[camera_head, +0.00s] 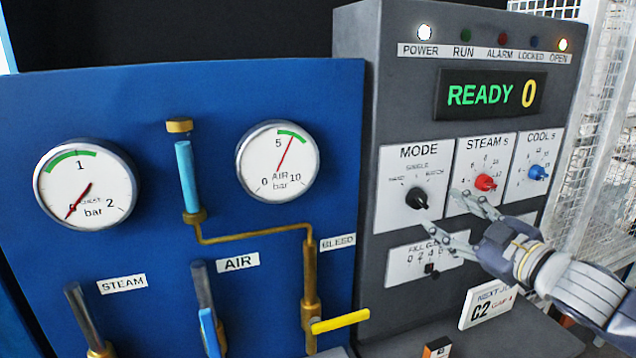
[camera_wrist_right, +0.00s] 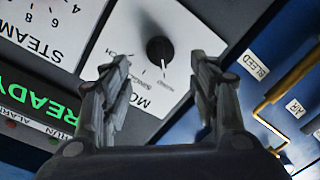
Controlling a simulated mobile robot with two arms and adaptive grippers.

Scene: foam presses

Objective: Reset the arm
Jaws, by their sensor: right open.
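My right gripper (camera_head: 438,222) comes in from the right in the head view, in front of the grey control panel (camera_head: 356,130). It is open and empty. Its fingers point toward the black MODE knob (camera_head: 417,198), with one finger below the knob and the other to its right. In the right wrist view my right gripper (camera_wrist_right: 162,95) shows its two fingers spread apart. The black knob (camera_wrist_right: 159,49) lies beyond and between the fingertips there, with a visible gap around it. My left gripper is not in view.
The red STEAM knob (camera_head: 485,182) and blue COOL knob (camera_head: 537,172) sit right of the MODE knob. The display (camera_head: 490,95) reads READY 0. The blue panel (camera_head: 80,245) at left carries gauges, pipes and a yellow lever (camera_head: 340,321). A mesh fence (camera_head: 598,130) stands at right.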

